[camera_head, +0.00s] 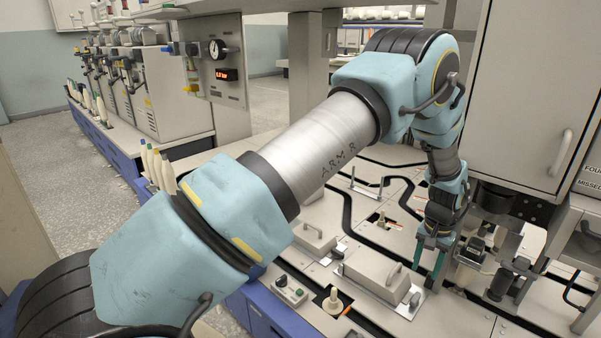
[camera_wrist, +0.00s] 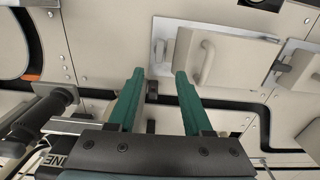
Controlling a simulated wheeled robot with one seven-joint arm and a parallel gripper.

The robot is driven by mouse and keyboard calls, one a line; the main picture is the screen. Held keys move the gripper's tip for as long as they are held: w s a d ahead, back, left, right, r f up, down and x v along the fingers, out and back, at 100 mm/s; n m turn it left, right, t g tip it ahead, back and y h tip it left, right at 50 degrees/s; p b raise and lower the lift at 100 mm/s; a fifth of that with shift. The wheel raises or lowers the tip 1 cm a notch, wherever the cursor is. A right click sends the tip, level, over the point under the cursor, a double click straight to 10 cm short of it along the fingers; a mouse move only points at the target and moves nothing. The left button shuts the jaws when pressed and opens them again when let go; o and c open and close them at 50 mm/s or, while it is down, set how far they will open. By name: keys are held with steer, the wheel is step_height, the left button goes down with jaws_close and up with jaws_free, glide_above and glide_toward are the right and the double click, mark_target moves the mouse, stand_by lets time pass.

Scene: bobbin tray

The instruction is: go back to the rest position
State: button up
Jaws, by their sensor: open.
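My gripper (camera_head: 428,274) points down over the right part of the beige worktop, just right of a box-shaped cover with a handle (camera_head: 375,272). Its two teal fingers are spread apart. In the wrist view, my gripper (camera_wrist: 159,73) is open, with nothing between the fingertips, and a handled cover (camera_wrist: 205,55) lies beyond them. My arm stretches across the head view from lower left to upper right and hides part of the worktop.
A pale bobbin (camera_head: 333,302) stands in a dark recess near the front edge. Another small peg (camera_head: 381,219) stands farther back. A grey cabinet (camera_head: 535,90) and dark machine parts (camera_head: 500,285) are close on the right. Several bobbins (camera_head: 160,170) stand at left.

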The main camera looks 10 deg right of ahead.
steer(key=w+a+r+n, duration=0.2)
steer(key=w+a+r, duration=0.3)
steer(key=a, duration=0.4)
steer(key=w+a+r+n, duration=0.1)
steer(key=w+a+r, duration=0.35)
steer(key=a, duration=0.45)
steer(key=w+a+r+n, duration=0.2)
steer(key=w+a+r, duration=0.3)
steer(key=a, duration=0.4)
steer(key=s+a+r+n+t, duration=0.1)
steer(key=s+a+r+n, duration=0.15)
steer(key=a, duration=0.55)
steer(key=s+a+r+n, duration=0.15)
steer(key=s+a, duration=0.25)
steer(key=a, duration=0.5)
steer(key=s+a+r+n+t, duration=0.1)
steer(key=s+a+r, duration=0.2)
steer(key=a, duration=0.5)
step_height(320, 180, up, 27)
steer(key=p, duration=2.7)
steer(key=shift+s+a, duration=0.2)
steer(key=shift+s, duration=0.1)
